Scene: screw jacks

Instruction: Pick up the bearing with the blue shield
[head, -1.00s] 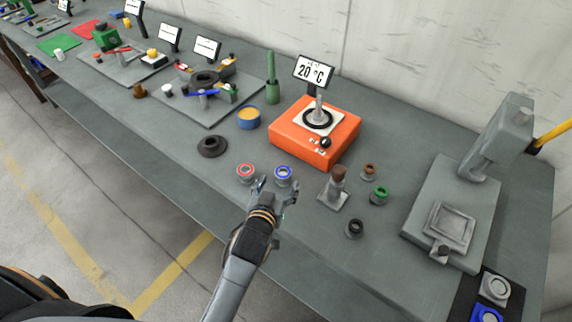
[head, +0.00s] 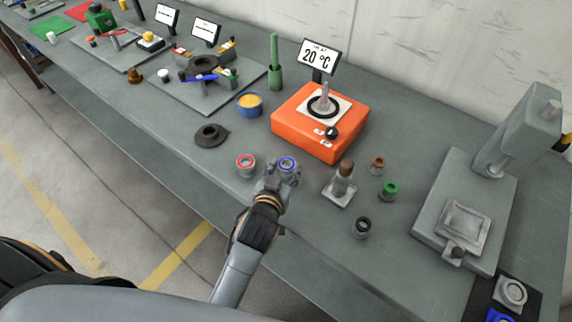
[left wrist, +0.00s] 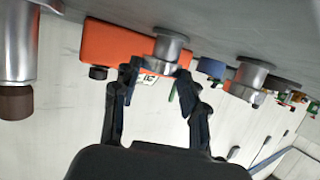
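The bearing with the blue shield (head: 287,164) stands on the workbench, in front of the orange heater. My left gripper (head: 279,176) is right at it, with its fingers low at the bearing's near side. In the left wrist view the scene is upside down. There the fingers of my left gripper (left wrist: 157,80) are spread apart, and the grey flanged body of the bearing (left wrist: 168,50) shows between and just beyond their tips. Its blue face is hidden there. I cannot tell whether the fingers touch it. My right gripper is not in view.
A red-shielded bearing (head: 245,162) stands close on the left. A brown-topped grey tool (head: 343,178) stands to the right, with green (head: 388,189), brown (head: 377,163) and black (head: 362,226) ringed parts beyond. The orange heater (head: 318,128) is behind. Bare bench lies in front.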

